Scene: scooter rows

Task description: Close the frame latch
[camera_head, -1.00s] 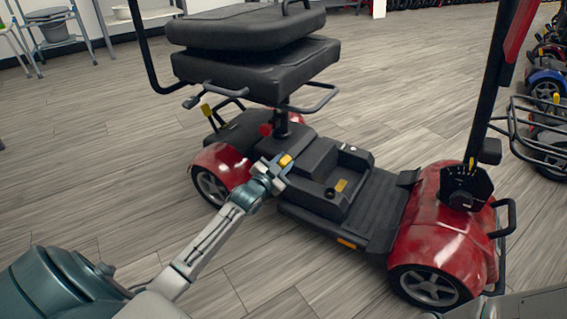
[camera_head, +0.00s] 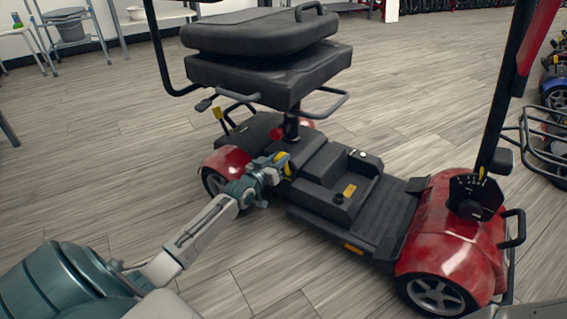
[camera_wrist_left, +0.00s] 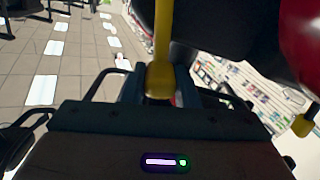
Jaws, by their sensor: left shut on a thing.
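The red and black scooter (camera_head: 440,234) stands on the floor with its seat (camera_head: 265,68) folded down. The yellow frame latch (camera_head: 286,169) is at the middle of its frame, below the seat post. My left gripper (camera_head: 279,164) is at the latch, shut on it and covering part of it. In the left wrist view the latch (camera_wrist_left: 163,42) is an upright yellow bar with a thick end between the fingers of my left gripper (camera_wrist_left: 160,88). My right gripper is out of view.
The seat overhangs just behind my left gripper. The tiller (camera_head: 495,120) rises at the right. More scooters (camera_head: 553,90) stand at the far right.

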